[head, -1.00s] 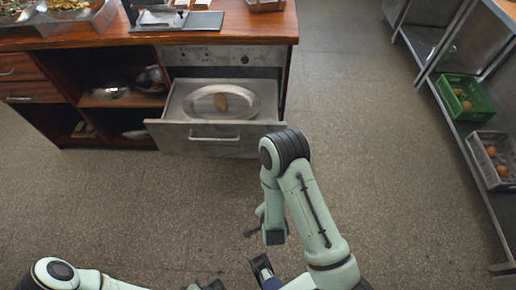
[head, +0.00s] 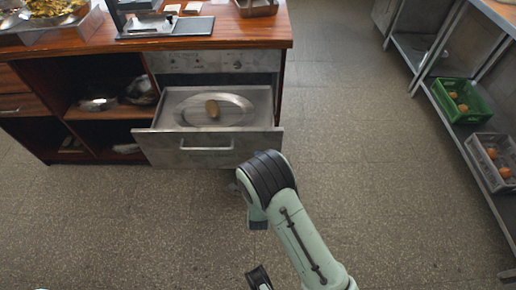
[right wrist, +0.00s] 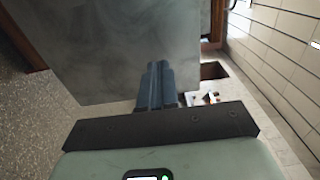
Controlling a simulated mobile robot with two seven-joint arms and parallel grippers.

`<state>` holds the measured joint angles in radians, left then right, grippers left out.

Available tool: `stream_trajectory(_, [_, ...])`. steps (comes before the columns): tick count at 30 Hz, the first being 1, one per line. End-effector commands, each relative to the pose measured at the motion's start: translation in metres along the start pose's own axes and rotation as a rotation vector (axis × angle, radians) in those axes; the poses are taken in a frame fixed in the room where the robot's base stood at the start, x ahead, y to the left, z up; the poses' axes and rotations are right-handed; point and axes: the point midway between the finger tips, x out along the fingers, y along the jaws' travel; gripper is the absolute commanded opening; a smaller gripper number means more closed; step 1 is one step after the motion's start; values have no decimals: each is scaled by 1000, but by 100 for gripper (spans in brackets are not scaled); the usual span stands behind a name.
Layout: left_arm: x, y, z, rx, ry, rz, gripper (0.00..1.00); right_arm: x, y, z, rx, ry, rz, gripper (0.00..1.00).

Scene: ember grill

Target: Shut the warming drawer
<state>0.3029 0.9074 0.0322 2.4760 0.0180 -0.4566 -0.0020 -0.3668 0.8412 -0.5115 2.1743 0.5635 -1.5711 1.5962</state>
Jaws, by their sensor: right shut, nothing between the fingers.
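The warming drawer (head: 166,142) is pulled out from the counter under a control panel. Its grey metal front has a bar handle (head: 207,148). My right gripper (head: 235,187) is mostly hidden behind my arm, just below and in front of the drawer's front in the head view. In the right wrist view its blue fingers (right wrist: 155,85) are together and empty, overlapping the lower edge of the grey drawer front (right wrist: 130,45). I cannot tell whether they touch it. My left gripper is out of view.
A wooden counter (head: 100,45) with open shelves holding metal bowls (head: 98,103) stands left of the drawer. On the right a metal rack holds a green crate (head: 462,100) and a grey crate (head: 492,160). The floor (head: 360,150) between is clear.

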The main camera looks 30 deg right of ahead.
Motion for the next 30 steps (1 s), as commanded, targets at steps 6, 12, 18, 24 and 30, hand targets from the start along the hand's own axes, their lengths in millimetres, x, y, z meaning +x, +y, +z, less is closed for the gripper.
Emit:
stream_trajectory(6, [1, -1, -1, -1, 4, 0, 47, 34, 0, 0, -1, -1, -1, 0])
stream_trajectory(12, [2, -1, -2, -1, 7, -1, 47, 46, 1, 0, -2, -1, 1, 0])
stream_trajectory(18, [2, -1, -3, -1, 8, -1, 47, 47, 1, 0, -1, -1, 1, 0])
stream_trajectory(24, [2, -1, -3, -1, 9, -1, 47, 47, 1, 0, -1, 0, 1, 0])
stream_trajectory(30, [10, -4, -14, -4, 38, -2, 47, 58, 2, -1, 1, 1, 0, 0])
